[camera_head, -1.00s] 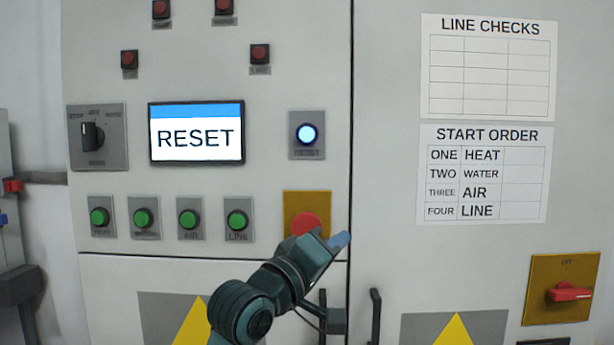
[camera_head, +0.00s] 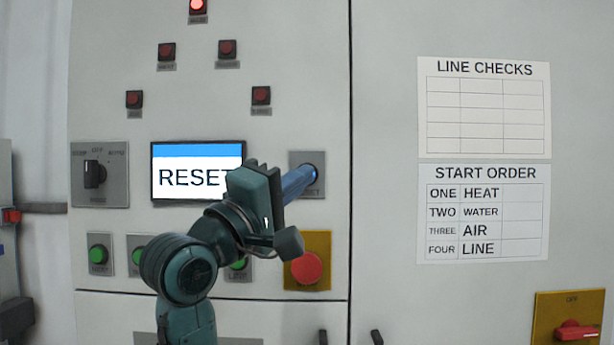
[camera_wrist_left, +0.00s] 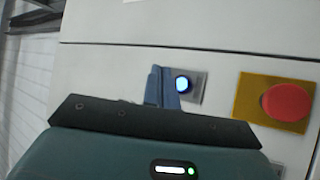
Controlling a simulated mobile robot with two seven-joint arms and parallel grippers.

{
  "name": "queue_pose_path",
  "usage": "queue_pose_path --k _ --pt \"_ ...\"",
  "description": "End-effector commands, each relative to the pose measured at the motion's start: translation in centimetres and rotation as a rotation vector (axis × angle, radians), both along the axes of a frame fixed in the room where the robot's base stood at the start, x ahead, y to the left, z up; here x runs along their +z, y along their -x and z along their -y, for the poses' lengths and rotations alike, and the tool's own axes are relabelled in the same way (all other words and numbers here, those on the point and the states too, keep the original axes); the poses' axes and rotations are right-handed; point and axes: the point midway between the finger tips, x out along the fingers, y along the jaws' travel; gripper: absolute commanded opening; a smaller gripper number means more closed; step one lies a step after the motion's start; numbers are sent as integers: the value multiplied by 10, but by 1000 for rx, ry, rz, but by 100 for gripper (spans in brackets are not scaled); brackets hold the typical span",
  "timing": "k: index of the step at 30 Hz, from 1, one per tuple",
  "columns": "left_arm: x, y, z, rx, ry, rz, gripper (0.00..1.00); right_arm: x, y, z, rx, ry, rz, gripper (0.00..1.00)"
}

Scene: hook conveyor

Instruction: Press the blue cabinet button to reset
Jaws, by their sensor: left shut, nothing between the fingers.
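The blue button (camera_wrist_left: 182,85) glows on its grey plate in the left wrist view. In the head view my left gripper hides most of the button (camera_head: 312,168). My left gripper (camera_head: 301,181) is shut and empty, with its blue fingers pointing at the button plate. In the left wrist view the fingers (camera_wrist_left: 162,88) appear right beside the button, overlapping the plate's left part. I cannot tell whether the tips touch it. The screen (camera_head: 190,178) reads RESET, partly covered by my gripper. My right gripper is not in view.
A red mushroom button (camera_head: 307,267) on a yellow plate sits just below my gripper. Green buttons (camera_head: 98,254) line the lower left, some hidden by my arm. A rotary switch (camera_head: 95,174) is left of the screen. One top red lamp (camera_head: 198,6) is lit.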

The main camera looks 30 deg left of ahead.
Motion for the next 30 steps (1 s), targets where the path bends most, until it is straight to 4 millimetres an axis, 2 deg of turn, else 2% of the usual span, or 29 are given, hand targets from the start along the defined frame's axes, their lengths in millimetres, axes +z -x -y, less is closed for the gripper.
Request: queue_pose_path --k 15,21,30 --pt "1 -57 -36 -1 2 -1 0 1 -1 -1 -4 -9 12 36" --pt "0 -66 -41 0 1 1 0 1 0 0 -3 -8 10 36" --pt "0 -67 -41 -1 1 1 0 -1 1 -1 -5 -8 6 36"
